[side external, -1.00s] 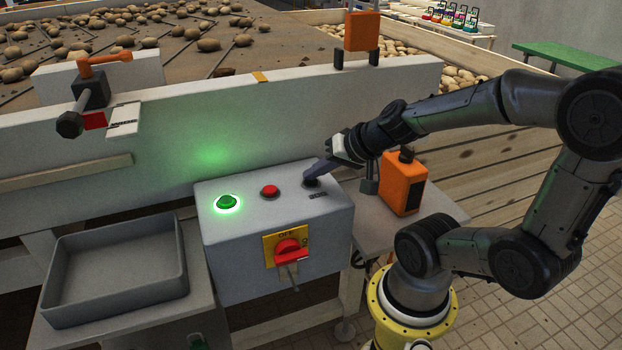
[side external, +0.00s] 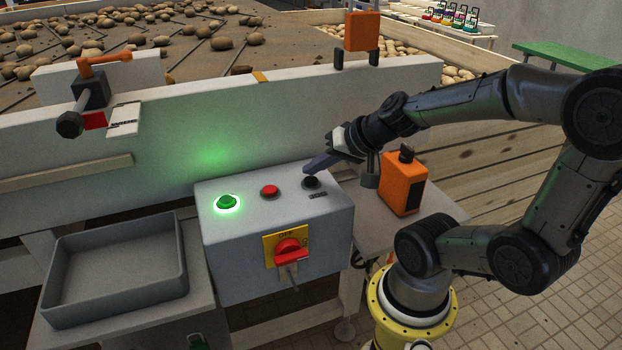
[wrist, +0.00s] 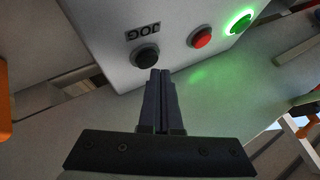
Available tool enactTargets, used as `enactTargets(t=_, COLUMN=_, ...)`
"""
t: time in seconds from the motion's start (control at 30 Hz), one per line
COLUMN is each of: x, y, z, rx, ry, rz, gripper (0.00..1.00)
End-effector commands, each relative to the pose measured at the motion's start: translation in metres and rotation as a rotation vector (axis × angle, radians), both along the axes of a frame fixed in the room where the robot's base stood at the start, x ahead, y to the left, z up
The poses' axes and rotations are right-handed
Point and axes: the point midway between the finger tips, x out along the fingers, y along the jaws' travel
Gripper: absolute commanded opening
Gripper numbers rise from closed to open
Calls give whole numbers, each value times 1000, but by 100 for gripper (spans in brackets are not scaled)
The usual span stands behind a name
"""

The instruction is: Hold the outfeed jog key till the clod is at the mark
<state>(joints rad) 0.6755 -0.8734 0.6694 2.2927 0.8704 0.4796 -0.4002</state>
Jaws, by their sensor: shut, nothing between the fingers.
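The black jog key (side external: 311,181) is at the right of the grey control box's top; it also shows beside its JOG label in the wrist view (wrist: 146,56). My gripper (side external: 308,168) is shut and empty, its fingertips just above the key and apart from it. In the wrist view the fingertips (wrist: 160,73) lie close beside the key. A dark brown lump, seemingly the clod (side external: 241,70), lies on the belt (side external: 165,65) behind the white side rail. It is a little left of the yellow mark (side external: 260,77) on the rail.
The box (side external: 270,230) also has a lit green button (side external: 227,202), a red button (side external: 270,191) and a red rotary switch (side external: 288,248). An empty grey tray (side external: 115,268) stands at left. An orange device with a padlock (side external: 402,184) stands right of the key, near my wrist.

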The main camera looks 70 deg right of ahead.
Motion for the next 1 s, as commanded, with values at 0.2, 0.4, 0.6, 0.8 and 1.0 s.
enactTargets(t=0.2, x=0, y=0, z=4, rx=-1, ry=-1, rz=-1, gripper=0)
enactTargets(t=0.4, x=0, y=0, z=5, rx=-1, ry=-1, rz=-1, gripper=0)
enactTargets(t=0.6, x=1, y=0, z=20, rx=-1, ry=-3, rz=1, gripper=0)
enactTargets(t=0.8, x=1, y=-1, z=39, rx=-2, ry=-3, rz=0, gripper=0)
enactTargets(t=1.0, x=0, y=0, z=52, rx=-1, ry=-3, rz=-1, gripper=0)
